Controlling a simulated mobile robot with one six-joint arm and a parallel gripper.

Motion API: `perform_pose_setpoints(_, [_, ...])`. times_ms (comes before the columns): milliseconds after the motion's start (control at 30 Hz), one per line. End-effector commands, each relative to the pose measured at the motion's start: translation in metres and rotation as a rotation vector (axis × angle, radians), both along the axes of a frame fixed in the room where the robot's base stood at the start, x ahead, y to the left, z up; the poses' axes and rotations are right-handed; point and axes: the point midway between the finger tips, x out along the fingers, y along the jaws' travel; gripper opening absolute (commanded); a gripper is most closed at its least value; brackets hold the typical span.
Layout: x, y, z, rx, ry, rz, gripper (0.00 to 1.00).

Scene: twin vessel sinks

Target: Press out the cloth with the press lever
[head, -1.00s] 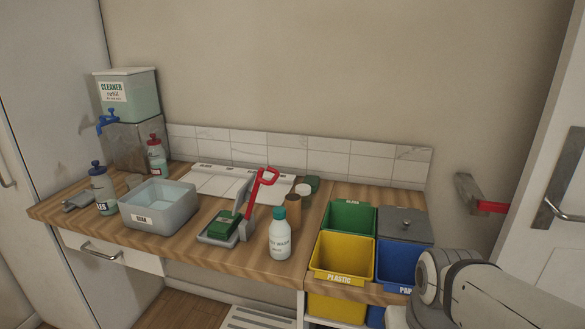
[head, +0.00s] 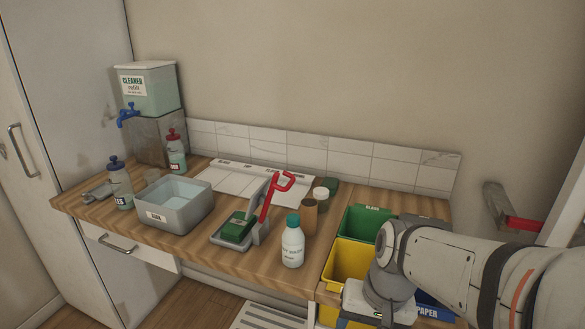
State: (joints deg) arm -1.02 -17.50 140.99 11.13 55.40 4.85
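The press (head: 258,228) is a small grey stand on the wooden counter, with a low tray at its left. Its red lever (head: 272,197) stands raised, with a hooked handle at the top. A folded green cloth (head: 236,228) lies in the press tray, left of the lever. The end of my arm with my gripper (head: 372,304) is at the lower right, over the sorting bins and well right of the press. Its fingers cannot be made out, so I cannot tell whether it is open or shut.
A white bottle with a green cap (head: 292,242) stands just right of the press, with a brown cup (head: 309,216) behind it. A grey water basin (head: 172,221) is on the left. Green (head: 365,222) and yellow (head: 350,258) bins lie partly behind my arm.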

Motion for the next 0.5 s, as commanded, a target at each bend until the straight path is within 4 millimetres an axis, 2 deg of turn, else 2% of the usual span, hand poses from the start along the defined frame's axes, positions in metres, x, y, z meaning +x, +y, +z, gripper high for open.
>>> perform_pose_setpoints(33, [0.005, 0.011, 0.016, 0.075, 0.073, -0.076, 0.64])
perform_pose_setpoints(133, [0.019, 0.041, 0.036, 0.263, 0.237, -0.264, 0.72])
perform_pose_setpoints(267, [0.053, 0.076, 0.067, 0.523, 0.45, -0.514, 0.73])
perform_pose_setpoints(400, [0.105, 0.099, 0.103, 0.804, 0.66, -0.768, 0.73])
perform_pose_setpoints(500, [0.145, 0.102, 0.122, 0.986, 0.777, -0.921, 0.73])
